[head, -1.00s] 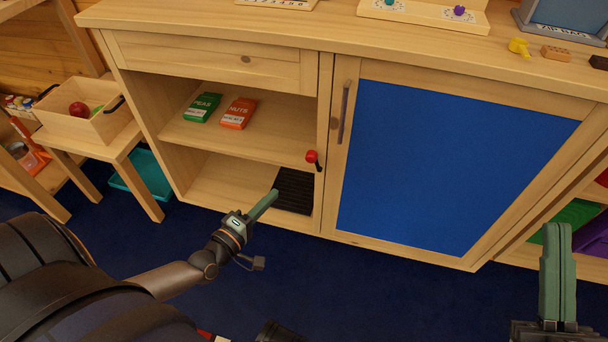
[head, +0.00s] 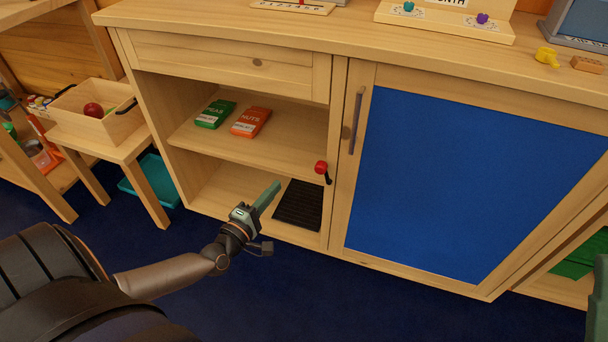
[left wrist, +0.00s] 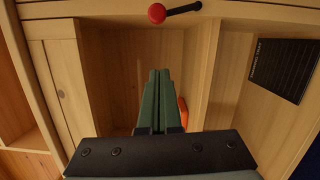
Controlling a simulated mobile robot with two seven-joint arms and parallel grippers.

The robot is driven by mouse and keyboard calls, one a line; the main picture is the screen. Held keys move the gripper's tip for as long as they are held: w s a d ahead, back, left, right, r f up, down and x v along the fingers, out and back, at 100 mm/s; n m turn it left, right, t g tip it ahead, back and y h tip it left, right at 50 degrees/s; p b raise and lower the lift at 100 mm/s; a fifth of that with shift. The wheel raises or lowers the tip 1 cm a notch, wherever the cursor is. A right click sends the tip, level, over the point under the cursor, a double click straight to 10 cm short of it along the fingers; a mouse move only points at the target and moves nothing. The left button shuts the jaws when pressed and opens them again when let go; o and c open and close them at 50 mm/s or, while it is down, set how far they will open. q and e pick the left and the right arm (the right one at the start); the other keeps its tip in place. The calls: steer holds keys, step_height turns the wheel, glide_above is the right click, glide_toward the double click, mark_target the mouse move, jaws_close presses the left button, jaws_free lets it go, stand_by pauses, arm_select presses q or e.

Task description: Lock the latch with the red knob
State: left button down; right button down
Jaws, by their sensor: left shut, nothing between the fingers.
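The latch's red knob (head: 321,167) sits on the wooden post between the open shelves and the blue door (head: 470,185). Its short black lever slants down and to the right from the knob in the head view. In the left wrist view the red knob (left wrist: 157,13) is at the top edge, with the lever to its right. My left gripper (head: 273,190) is shut and empty, in front of the lower shelf opening, below and left of the knob and apart from it. Its green fingers (left wrist: 155,80) are together in the wrist view. My right gripper (head: 598,305) is mostly cut off.
A green packet (head: 215,114) and an orange packet (head: 250,122) lie on the middle shelf. The blue door has a vertical handle (head: 356,122). A wooden box (head: 98,120) stands on a stool at the left.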

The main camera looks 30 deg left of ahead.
arm_select(q)
steer(key=w+d+b, duration=0.1)
steer(key=w+d, duration=0.2)
steer(key=w, duration=0.5)
steer(key=shift+w+d+r, duration=0.25)
steer(key=shift+w, duration=0.1)
steer(key=shift+d+r+m+p, duration=0.25)
steer(key=shift+m+p, duration=0.15)
steer(key=shift+p, duration=0.3)
